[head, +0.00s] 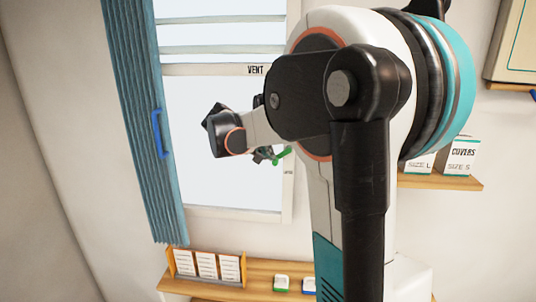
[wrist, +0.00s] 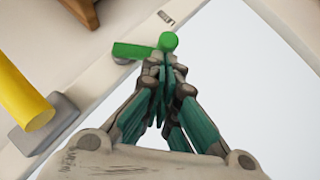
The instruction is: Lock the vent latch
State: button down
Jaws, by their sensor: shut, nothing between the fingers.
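The vent latch is a green lever (wrist: 135,50) with a round green knob (wrist: 168,41), on the pale window frame at the top middle of the wrist view. In the head view a bit of green (head: 284,153) shows by the frame's right side, partly behind my gripper. My gripper (wrist: 163,68) is shut and empty. Its fingertips are just below the knob in the wrist view; whether they touch it I cannot tell. In the head view my gripper (head: 265,154) is small and dark in front of the window, partly hidden by my arm.
A yellow bar (wrist: 24,100) on a grey bracket (wrist: 45,123) is at the left of the wrist view. A blue curtain (head: 143,110) hangs left of the window (head: 210,180). A wooden shelf (head: 260,270) with cards is below; covers boxes (head: 461,157) stand on a right shelf.

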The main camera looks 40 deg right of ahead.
jog(key=f+n+g+h+b, duration=0.1)
jog(key=h+b, duration=0.1)
jog(key=b, duration=0.1)
jog(key=f+n+g+h+b, duration=0.1)
jog(key=f+h+b, duration=0.1)
jog(key=b, duration=0.2)
jog(key=s+d+f+n+g+h+b, duration=0.1)
jog(key=f+n+b, duration=0.1)
jog(key=b, duration=0.2)
jog(key=shift+f+h, duration=0.2)
jog(key=shift+h, duration=0.2)
jog(key=shift+s+d, duration=0.1)
jog(key=shift+s, duration=0.05)
